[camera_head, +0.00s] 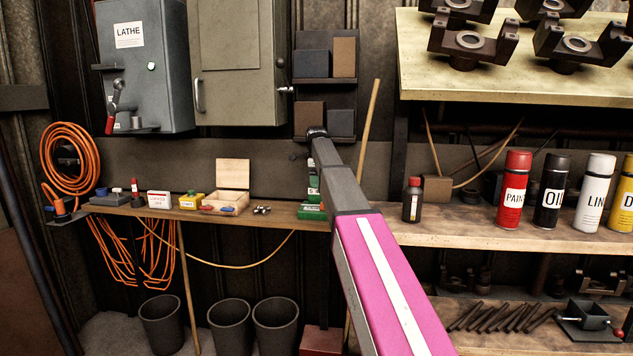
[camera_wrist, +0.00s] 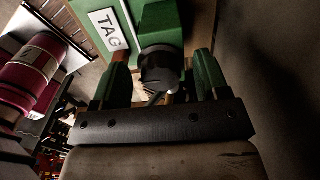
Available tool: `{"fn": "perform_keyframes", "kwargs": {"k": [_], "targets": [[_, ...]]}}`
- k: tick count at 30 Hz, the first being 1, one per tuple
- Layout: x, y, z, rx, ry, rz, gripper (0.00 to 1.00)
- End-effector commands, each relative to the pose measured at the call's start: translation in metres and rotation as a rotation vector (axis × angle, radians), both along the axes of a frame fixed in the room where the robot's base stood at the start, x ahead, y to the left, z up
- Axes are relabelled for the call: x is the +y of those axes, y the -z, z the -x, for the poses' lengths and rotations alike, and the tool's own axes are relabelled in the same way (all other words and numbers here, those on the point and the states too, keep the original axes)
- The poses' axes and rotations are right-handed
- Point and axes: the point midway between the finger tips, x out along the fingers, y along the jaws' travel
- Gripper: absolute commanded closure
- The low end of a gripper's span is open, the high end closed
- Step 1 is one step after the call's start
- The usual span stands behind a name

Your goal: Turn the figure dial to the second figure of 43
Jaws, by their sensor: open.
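In the wrist view a green device with a white "TAG" plate (camera_wrist: 108,30) fills the top. A round dark dial (camera_wrist: 160,66) sticks out from it, in front of my gripper (camera_wrist: 162,56). My gripper is open, with one green finger to the left of the dial and one to the right. I cannot tell whether either finger touches it. The figures on the dial are not legible. In the head view green parts of the device (camera_head: 312,211) show on the bench beside my arm, which hides most of it. My fingers cannot be made out there.
The wooden bench (camera_head: 270,217) holds a small open wooden box (camera_head: 232,187), a yellow box (camera_head: 192,201) and a dark bottle (camera_head: 412,200) near my arm. Spray cans (camera_head: 514,190) stand further right. A leaning stick (camera_head: 370,125) rises behind my arm.

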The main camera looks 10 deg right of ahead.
Motion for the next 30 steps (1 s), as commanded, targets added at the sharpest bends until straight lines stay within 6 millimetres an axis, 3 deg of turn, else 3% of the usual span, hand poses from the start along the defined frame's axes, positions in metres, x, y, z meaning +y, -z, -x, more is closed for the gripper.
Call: {"fn": "perform_keyframes", "kwargs": {"k": [6, 10, 11, 22, 30], "targets": [[0.0, 0.0001, -0.0001, 0.0, 0.0, 0.0, 0.35], [0.0, 0.0, -0.0001, 0.0, 0.0, 0.0, 0.78], [0.0, 0.0, -0.0001, 0.0, 0.0, 0.0, 0.81], [0.0001, -0.0001, 0.0002, 0.0, -0.044, 0.0, 0.81], [0.0002, -0.0002, 0.001, 0.0, -0.212, 0.0, 0.81]]}}
